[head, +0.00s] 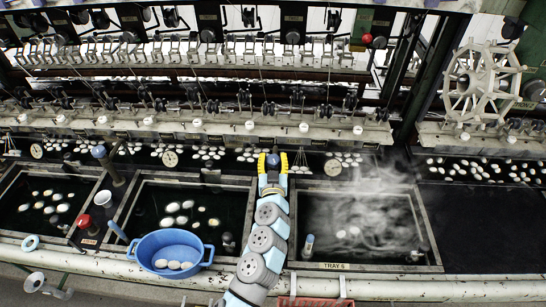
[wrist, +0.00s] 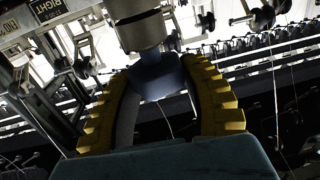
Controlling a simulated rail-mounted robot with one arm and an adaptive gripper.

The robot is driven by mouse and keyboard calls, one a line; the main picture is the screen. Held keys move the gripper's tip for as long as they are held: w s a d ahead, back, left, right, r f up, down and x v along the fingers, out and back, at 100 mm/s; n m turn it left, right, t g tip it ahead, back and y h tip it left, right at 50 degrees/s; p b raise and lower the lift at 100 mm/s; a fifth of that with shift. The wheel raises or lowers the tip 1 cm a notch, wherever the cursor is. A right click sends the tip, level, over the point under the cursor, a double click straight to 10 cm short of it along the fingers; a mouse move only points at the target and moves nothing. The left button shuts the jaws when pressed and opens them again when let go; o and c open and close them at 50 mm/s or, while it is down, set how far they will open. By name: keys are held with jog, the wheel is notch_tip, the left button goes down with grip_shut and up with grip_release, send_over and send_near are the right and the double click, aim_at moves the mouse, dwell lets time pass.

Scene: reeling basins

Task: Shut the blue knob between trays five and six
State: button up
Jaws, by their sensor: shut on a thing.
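The blue knob (head: 273,159) stands at the back, between the tray at the middle left and the steaming tray labelled TRAY 6 (head: 335,266). My gripper (head: 272,163) has its yellow fingers on either side of the knob and is shut on it. In the wrist view the dark blue knob (wrist: 157,76) sits between the two curved yellow fingers (wrist: 160,90), with a grey cylinder beyond it. The knob's turned position cannot be told. My arm hides the strip between the two trays below the knob.
A blue basin (head: 171,247) with cocoons stands at the front left. Another blue knob (head: 98,152) and a red-topped post (head: 103,199) stand at left. Steam rises over the right tray. Reeling machinery (head: 220,125) runs close behind the knob, with a spoked wheel (head: 483,82) at right.

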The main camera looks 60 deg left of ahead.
jog(key=m+t+p, duration=0.1)
jog(key=t+h+p, duration=0.1)
jog(key=shift+r+m+t, duration=0.25)
jog(key=shift+m+t, duration=0.05)
jog(key=shift+m, duration=0.1)
jog(key=m+t+h+p, duration=0.1)
jog(key=t+h+p, duration=0.1)
jog(key=p, duration=0.1)
jog(key=shift+f+m+p, duration=0.15)
jog(key=shift+m+p, duration=0.15)
jog(key=shift+m, duration=0.1)
jog(key=shift+f+t+h+p, duration=0.1)
jog(key=shift+t+h+p, duration=0.2)
jog(key=shift+p, duration=0.05)
jog(key=o, duration=1.2)
jog(key=v, duration=1.2)
